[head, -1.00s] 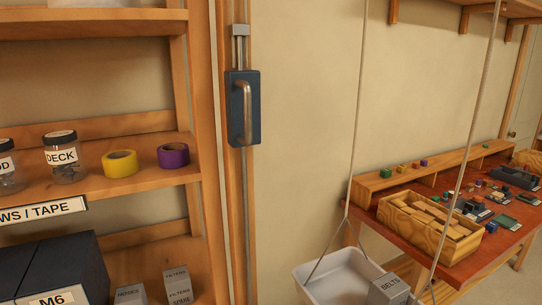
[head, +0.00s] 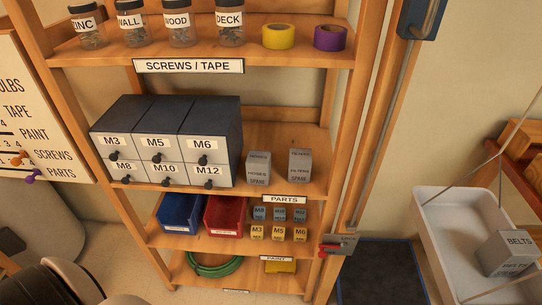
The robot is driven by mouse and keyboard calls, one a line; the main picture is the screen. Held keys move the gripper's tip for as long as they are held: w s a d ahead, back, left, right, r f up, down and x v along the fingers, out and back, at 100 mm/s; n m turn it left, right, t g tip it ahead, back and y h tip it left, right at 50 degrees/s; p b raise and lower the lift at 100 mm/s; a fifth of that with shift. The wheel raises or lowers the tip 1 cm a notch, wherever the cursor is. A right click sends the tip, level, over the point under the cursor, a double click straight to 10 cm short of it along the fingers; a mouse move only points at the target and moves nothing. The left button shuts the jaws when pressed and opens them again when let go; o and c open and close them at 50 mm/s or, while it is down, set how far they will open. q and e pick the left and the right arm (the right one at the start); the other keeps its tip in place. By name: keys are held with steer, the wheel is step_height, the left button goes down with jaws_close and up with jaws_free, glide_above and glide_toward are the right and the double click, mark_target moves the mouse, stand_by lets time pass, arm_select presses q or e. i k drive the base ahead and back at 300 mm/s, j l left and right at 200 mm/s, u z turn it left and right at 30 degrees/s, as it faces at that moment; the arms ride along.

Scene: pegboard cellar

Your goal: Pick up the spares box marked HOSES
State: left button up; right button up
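The grey spares box marked HOSES (head: 258,169) stands upright in the head view. It is on the shelf with the PARTS label, just right of the dark drawer cabinet (head: 168,140). A similar, slightly taller grey box marked FILTERS (head: 299,166) stands to its right with a small gap between them. A third grey box marked BELTS (head: 507,252) sits in a white tray (head: 431,214) at the far right. Neither of my grippers is in view.
Screw jars and tape rolls stand on the shelf above (head: 200,51). Red (head: 225,215) and blue (head: 179,214) bins and small blocks are below. A wooden upright (head: 356,140) bounds the shelf's right side. A red and grey fitting (head: 338,245) is low on it.

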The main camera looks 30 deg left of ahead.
mark_target(259, 163)
steer(key=k+j+z, duration=0.1)
steer(key=j+z, duration=0.15)
steer(key=j, duration=0.15)
steer(key=k+j+z, duration=0.1)
steer(key=j+z, duration=0.2)
steer(key=j, duration=0.15)
steer(key=k+j+z, duration=0.25)
steer(key=i+j, duration=0.1)
steer(key=j, duration=0.05)
